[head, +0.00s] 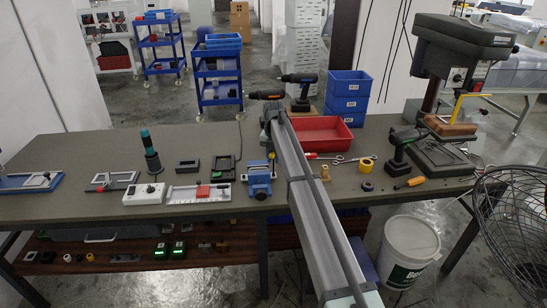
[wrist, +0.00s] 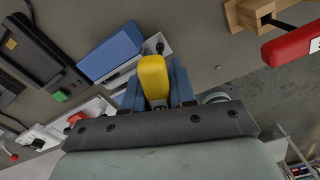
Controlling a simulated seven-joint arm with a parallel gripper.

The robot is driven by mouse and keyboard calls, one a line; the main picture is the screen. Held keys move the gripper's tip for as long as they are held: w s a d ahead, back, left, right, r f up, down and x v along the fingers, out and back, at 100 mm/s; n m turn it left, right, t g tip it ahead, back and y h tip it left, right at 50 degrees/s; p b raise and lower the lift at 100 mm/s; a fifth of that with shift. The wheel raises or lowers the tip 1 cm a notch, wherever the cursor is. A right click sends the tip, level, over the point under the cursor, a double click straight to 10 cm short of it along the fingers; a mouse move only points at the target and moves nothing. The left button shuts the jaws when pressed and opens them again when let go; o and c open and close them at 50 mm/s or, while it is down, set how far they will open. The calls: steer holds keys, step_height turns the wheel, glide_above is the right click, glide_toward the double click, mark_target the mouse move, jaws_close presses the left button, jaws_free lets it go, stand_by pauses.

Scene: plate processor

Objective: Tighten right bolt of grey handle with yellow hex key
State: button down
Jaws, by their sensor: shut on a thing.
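In the wrist view, my gripper (wrist: 156,78) has blue fingers closed around a rounded yellow piece, which I take to be the handle of the yellow hex key (wrist: 153,78). Its shaft and tip are hidden. A blue block (wrist: 112,50) lies just left of the fingers on a pale grey base, with a small black knob or bolt head (wrist: 159,48) at its upper right. In the head view, this blue device (head: 258,182) stands at the table's front edge, and my arm hides the fingers. I cannot clearly pick out the grey handle or its right bolt.
A white box (head: 145,194), dark frames (head: 190,169) and a red block (head: 202,191) lie left of the blue device. A wooden block (head: 325,173), red tray (head: 325,135) and yellow tape roll (head: 367,185) are to the right. A drill press (head: 455,50) stands at the far right.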

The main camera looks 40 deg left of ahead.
steer(key=shift+r, duration=2)
steer(key=shift+f, duration=0.15)
steer(key=shift+f, duration=1.55)
steer(key=shift+f, duration=0.25)
steer(key=shift+r, duration=1.95)
steer(key=shift+f, duration=0.1)
steer(key=shift+f, duration=1.6)
steer(key=shift+f, duration=0.35)
